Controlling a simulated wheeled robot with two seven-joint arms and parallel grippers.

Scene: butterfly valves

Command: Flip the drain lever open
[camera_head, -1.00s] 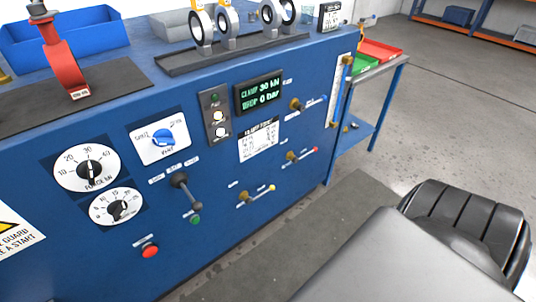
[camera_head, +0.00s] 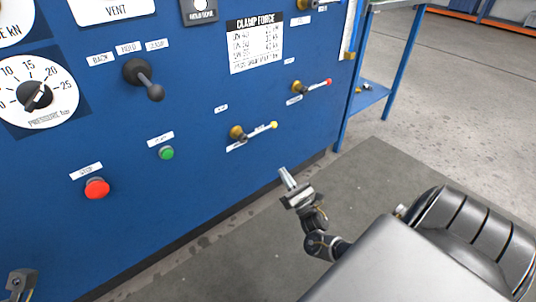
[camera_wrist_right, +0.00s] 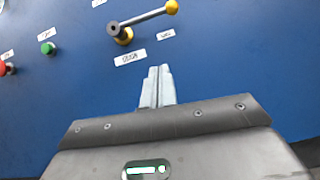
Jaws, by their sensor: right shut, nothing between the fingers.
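The drain lever (camera_head: 258,131) is a grey bar with a yellow knob on a brass valve, low on the blue panel. It points right and slightly up. In the right wrist view the lever (camera_wrist_right: 143,18) runs from its dark hub up right to the yellow knob, above a small white label that seems to read DRAIN. My right gripper (camera_head: 283,172) is shut and empty, below and right of the lever, apart from it. Its shut fingers (camera_wrist_right: 160,70) point up towards the panel. Part of my left gripper (camera_head: 22,280) shows at the lower left; its jaws are unclear.
A green button (camera_head: 167,153), a red button (camera_head: 97,188) and a black-knobbed lever (camera_head: 144,78) are to the left. A blue-legged side table (camera_head: 369,98) stands right of the panel. The floor in front is open.

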